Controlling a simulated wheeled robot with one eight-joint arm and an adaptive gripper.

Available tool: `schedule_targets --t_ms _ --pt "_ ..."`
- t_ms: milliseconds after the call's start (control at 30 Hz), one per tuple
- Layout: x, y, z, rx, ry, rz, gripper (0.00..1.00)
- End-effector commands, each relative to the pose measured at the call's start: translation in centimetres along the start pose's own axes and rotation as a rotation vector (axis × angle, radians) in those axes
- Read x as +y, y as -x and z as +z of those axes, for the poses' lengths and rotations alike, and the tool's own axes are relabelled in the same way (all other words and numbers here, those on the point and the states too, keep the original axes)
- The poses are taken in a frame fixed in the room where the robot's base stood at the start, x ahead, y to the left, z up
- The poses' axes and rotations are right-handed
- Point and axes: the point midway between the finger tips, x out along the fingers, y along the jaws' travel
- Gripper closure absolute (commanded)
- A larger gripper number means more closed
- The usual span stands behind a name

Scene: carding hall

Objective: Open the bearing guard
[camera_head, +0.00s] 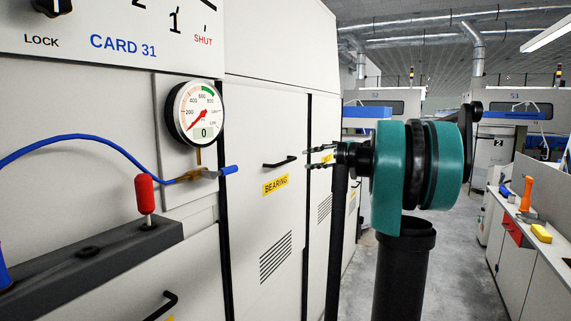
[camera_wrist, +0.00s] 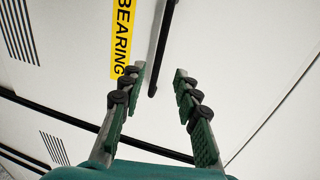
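The bearing guard (camera_head: 250,220) is a pale panel with a slotted vent, a yellow BEARING label (camera_head: 275,184) and a black bar handle (camera_head: 279,162). It looks shut. My gripper (camera_head: 313,158) is open and empty, to the right of the handle in the head view, fingers pointing toward the machine. In the wrist view, the label (camera_wrist: 123,38) is at upper left and the handle (camera_wrist: 163,45) runs down from the top edge. Its lower end shows between the fingertips (camera_wrist: 159,73). Whether the fingers reach its depth I cannot tell; no contact shows.
A round gauge (camera_head: 198,113), a blue cable (camera_head: 80,138) and a red-handled tool (camera_head: 145,193) on a dark ledge are at left. Another black handle (camera_head: 161,305) is low down. A bench with an orange-handled tool (camera_head: 527,195) stands right. The aisle floor (camera_head: 455,270) is clear.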

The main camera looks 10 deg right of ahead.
Motion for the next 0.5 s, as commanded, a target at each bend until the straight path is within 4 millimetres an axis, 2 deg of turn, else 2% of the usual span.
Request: schedule_targets --t_ms 33,300,500 --pt "0.0 -1.2 0.1 -0.004 0.001 0.0 0.68" --pt "0.1 -6.4 0.1 -0.004 0.001 0.001 0.68" --pt "0.1 -9.3 0.1 -0.002 0.001 0.001 0.68"
